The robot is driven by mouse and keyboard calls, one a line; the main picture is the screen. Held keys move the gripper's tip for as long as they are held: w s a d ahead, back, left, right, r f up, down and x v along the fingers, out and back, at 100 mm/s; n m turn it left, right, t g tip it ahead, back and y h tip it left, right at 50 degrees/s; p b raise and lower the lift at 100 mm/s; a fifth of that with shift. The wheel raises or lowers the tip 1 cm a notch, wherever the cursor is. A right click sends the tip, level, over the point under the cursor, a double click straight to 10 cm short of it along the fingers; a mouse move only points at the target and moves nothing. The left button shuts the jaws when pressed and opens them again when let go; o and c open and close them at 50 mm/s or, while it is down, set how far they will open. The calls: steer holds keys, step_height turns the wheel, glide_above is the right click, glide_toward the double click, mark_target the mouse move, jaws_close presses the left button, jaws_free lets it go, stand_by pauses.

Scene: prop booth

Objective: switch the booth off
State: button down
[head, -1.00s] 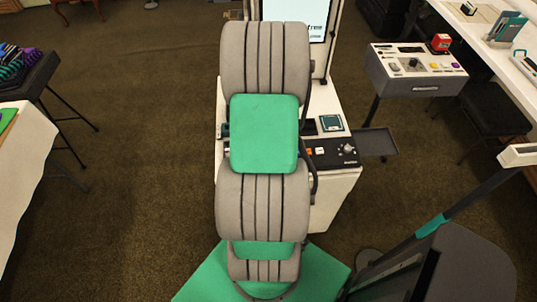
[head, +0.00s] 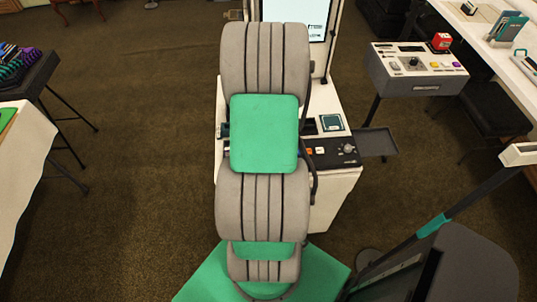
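The booth (head: 340,190) is a white cabinet in the middle of the head view, with a lit screen (head: 312,18) at its top. Its dark control panel (head: 333,151) carries a round knob (head: 348,149) and a small orange button (head: 320,151). A square teal item (head: 331,122) lies on the cabinet top behind the panel. My grey and green arm stands in front of the booth and hides its left and middle parts. My gripper is hidden behind the arm, so I cannot see whether it touches anything.
A grey console (head: 415,75) with knobs and coloured buttons stands at the right. A small dark shelf (head: 376,142) sticks out from the booth's right side. A white-covered table (head: 25,150) is at the left. A dark stand fills the lower right. The brown carpet (head: 140,140) is clear on the left.

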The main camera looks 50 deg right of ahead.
steer(key=shift+f+b, duration=0.45)
steer(key=shift+f, duration=0.2)
steer(key=shift+r, duration=0.1)
step_height(320, 180, up, 7)
steer(key=p, duration=0.5)
stand_by(0.5)
